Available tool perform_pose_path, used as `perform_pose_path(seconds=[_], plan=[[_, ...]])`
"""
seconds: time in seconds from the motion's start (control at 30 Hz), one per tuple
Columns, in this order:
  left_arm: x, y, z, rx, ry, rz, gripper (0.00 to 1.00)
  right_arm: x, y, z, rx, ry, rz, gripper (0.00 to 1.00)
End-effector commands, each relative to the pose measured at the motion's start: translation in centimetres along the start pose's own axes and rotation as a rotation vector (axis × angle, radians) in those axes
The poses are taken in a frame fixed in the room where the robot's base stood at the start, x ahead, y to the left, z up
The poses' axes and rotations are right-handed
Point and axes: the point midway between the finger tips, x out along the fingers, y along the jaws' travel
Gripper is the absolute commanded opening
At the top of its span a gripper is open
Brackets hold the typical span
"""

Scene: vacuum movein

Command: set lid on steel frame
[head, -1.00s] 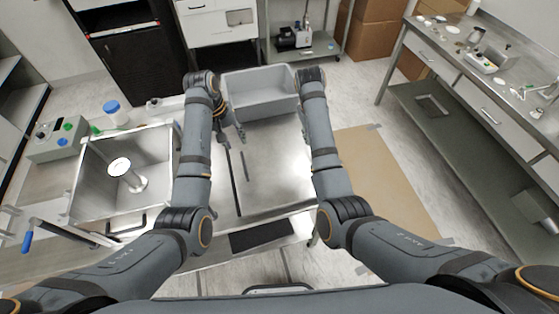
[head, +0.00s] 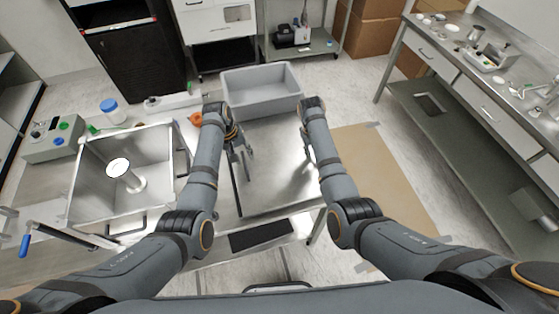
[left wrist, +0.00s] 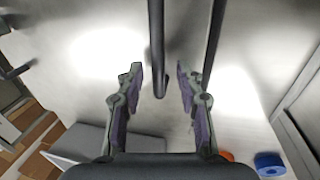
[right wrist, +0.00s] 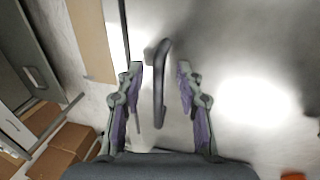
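The lid is a shiny flat steel plate (head: 275,150) lying on the table, with dark handles near its left and right sides. The steel frame (head: 150,150) is an open square steel box at the left, with a white-topped post inside. My left gripper (head: 241,152) is over the plate's left side. In the left wrist view my open fingers (left wrist: 160,85) stand either side of the end of a dark handle (left wrist: 157,45). In the right wrist view my open fingers (right wrist: 160,85) stand either side of the other handle (right wrist: 159,85).
A grey bin (head: 262,92) stands behind the plate. An orange object (head: 195,119) lies left of my left wrist. A green-grey control box (head: 55,138) and a blue-lidded jar (head: 110,108) stand by the frame. A side bench (head: 490,110) runs along the right.

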Motion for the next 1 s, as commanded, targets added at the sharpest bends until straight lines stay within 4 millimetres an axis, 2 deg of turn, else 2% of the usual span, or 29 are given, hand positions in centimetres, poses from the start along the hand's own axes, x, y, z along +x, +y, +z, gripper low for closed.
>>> perform_pose_path(seconds=[0.07, 0.3, 0.33, 1.0], plan=[[-0.02, 0.01, 0.0, 0.0, 0.0, 0.0, 0.34, -0.01, 0.03, 0.0, 0.0, 0.0, 0.0, 0.34], [-0.04, 0.02, -0.01, 0.0, 0.0, 0.0, 0.01, -0.03, 0.03, 0.01, 0.0, 0.0, 0.001, 0.01], [-0.04, 0.02, -0.01, 0.0, 0.0, 0.0, 0.0, -0.03, 0.02, 0.01, 0.0, 0.0, 0.001, 0.0], [-0.1, 0.03, -0.04, 0.0, 0.001, 0.001, 0.0, -0.13, 0.03, -0.05, 0.0, 0.001, 0.001, 0.0]])
